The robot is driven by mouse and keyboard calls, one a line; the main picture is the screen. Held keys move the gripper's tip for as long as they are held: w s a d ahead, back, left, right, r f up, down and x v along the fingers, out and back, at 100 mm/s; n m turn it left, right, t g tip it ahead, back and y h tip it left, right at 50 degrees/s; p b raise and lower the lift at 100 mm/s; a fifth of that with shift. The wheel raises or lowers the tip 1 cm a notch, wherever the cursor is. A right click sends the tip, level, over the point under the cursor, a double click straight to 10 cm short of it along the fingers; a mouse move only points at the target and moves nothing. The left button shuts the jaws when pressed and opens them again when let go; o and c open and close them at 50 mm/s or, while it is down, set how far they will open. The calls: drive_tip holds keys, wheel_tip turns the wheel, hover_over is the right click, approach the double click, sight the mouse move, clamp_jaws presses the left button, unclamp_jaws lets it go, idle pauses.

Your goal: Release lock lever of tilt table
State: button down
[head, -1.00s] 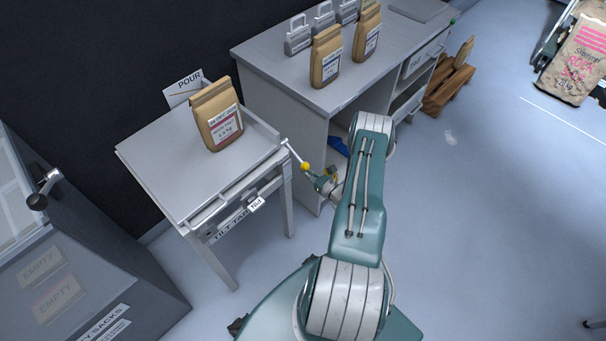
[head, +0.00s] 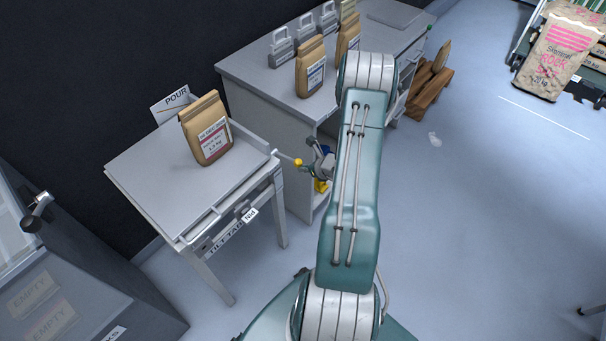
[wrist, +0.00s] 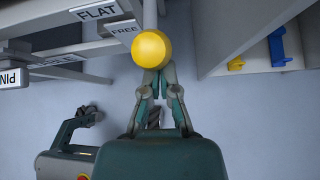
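The tilt table (head: 140,160) is a grey framed table at left, with a brown salt bag (head: 206,128) upright on its top. Its lock lever (head: 284,157) sticks out from the right end and carries a yellow ball knob (head: 298,162). In the wrist view the knob (wrist: 150,48) sits just ahead of my gripper (wrist: 159,72), near a FREE label (wrist: 124,28) and a FLAT label (wrist: 95,11). My gripper's fingers converge close together and look shut. The knob hides their very tips, so exact contact is unclear. The gripper (head: 312,163) also shows beside the knob in the head view.
A grey workbench (head: 250,85) with several bags and weights stands behind, close to my gripper. A POUR sign (head: 175,98) is at the table's back. A dark cabinet (head: 110,285) stands front left.

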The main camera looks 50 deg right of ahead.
sight(298, 161)
drive_tip(key=r, duration=0.1)
drive_tip(key=g, duration=0.1)
drive_tip(key=a+r, duration=0.1)
drive_tip(key=shift+w+r+g, duration=0.25)
drive_tip(key=shift+r+g, duration=0.05)
drive_tip(key=shift+g, duration=0.1)
drive_tip(key=shift+w+r, duration=0.1)
drive_tip(key=shift+r, duration=0.25)
drive_tip(key=shift+w+d+r, duration=0.1)
drive_tip(key=shift+d+r, duration=0.05)
drive_tip(key=shift+d, duration=0.15)
drive_tip(key=shift+a+r, duration=0.1)
drive_tip(key=shift+a, duration=0.1)
